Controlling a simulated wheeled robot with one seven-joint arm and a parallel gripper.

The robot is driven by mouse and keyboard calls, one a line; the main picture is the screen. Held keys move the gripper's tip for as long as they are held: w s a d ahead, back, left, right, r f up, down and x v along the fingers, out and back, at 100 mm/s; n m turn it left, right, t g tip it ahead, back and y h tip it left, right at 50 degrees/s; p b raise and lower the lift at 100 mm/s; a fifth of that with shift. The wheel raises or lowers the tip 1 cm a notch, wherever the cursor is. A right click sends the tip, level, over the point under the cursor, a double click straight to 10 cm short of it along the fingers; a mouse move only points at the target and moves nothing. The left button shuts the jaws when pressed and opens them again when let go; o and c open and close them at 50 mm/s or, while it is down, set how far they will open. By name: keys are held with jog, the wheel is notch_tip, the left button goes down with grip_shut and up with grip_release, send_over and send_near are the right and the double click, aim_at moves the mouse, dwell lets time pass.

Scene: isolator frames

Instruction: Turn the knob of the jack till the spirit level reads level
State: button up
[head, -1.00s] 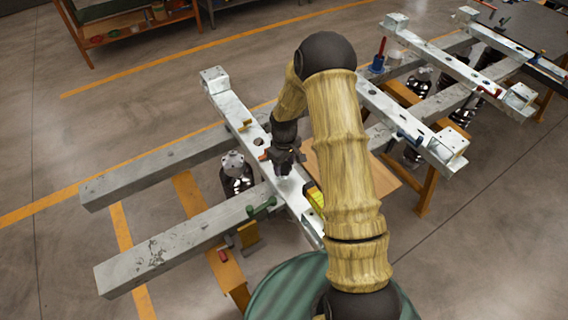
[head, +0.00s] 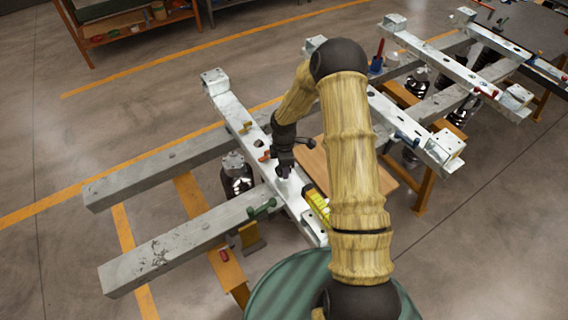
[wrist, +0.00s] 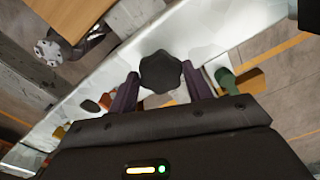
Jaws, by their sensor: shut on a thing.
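The black lobed knob (wrist: 162,72) of the jack shows in the wrist view against the pale metal beam (wrist: 215,35). My gripper (wrist: 162,88) has one finger on each side of the knob and is shut on it. In the head view my gripper (head: 285,170) points down at the light beam (head: 235,110), and the knob is hidden there. The yellow spirit level (head: 317,206) lies on the same beam, nearer to me and partly behind my arm. Its bubble is too small to read.
A green-handled clamp (head: 262,207) and a red-handled one (head: 265,156) sit on the frame near my gripper. Grey beams (head: 180,240) reach out to the left. A second frame (head: 440,65) stands at the right. Open floor lies at the left.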

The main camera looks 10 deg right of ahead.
jog(key=shift+w+r+n, duration=0.3)
jog(key=shift+w+n, duration=0.05)
jog(key=shift+n, duration=0.25)
jog(key=o, duration=0.8)
jog(key=shift+o, duration=0.8)
jog(key=shift+s+f, duration=0.15)
jog(key=shift+f, duration=0.05)
notch_tip(320, 180, up, 18)
jog(key=b, duration=0.1)
jog(key=shift+f, duration=0.25)
